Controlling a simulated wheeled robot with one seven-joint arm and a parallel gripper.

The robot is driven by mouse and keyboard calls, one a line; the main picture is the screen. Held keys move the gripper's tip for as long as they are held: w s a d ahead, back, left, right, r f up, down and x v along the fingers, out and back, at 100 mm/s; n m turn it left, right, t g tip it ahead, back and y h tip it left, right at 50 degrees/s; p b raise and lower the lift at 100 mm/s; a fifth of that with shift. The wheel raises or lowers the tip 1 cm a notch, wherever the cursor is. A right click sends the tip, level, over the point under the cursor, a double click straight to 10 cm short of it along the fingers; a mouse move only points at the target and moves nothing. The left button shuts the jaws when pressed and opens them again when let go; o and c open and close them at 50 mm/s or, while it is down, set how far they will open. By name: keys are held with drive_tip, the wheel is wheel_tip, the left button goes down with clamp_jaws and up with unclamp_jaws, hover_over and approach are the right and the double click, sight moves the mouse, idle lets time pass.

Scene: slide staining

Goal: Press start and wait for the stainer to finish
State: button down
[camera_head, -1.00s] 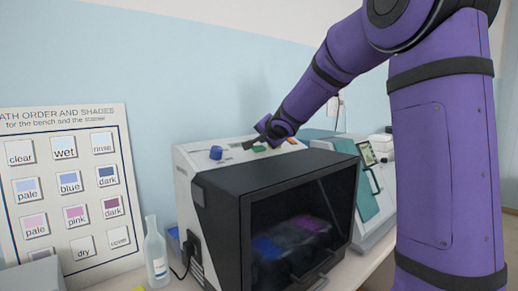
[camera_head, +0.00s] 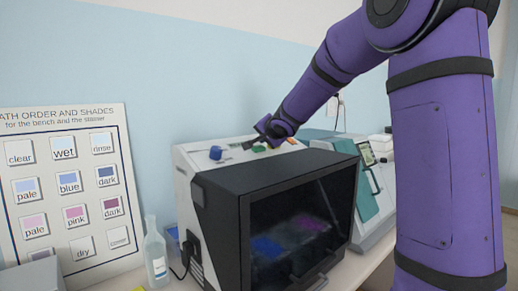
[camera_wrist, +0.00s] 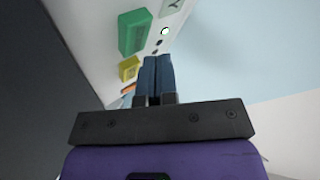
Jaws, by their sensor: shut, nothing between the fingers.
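The stainer (camera_head: 222,185) stands on the bench, a pale case with a black front hood and a dark window (camera_head: 300,235). Blurred blue and pink patches show behind the window. The green button (camera_wrist: 133,32) is on the sloped panel in the wrist view, with a yellow button (camera_wrist: 128,68) beside it.
A blue knob (camera_head: 216,153) sits on the stainer's top left. A shade chart (camera_head: 75,250) leans on the wall at left. A clear bottle (camera_head: 155,258) stands between chart and stainer. Another machine with a teal front (camera_head: 367,190) stands right of the stainer.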

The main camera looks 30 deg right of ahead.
drive_tip(key=shift+f, duration=0.1)
idle(0.5)
drive_tip(key=shift+w+f, duration=0.15)
drive_tip(key=shift+f, duration=0.15)
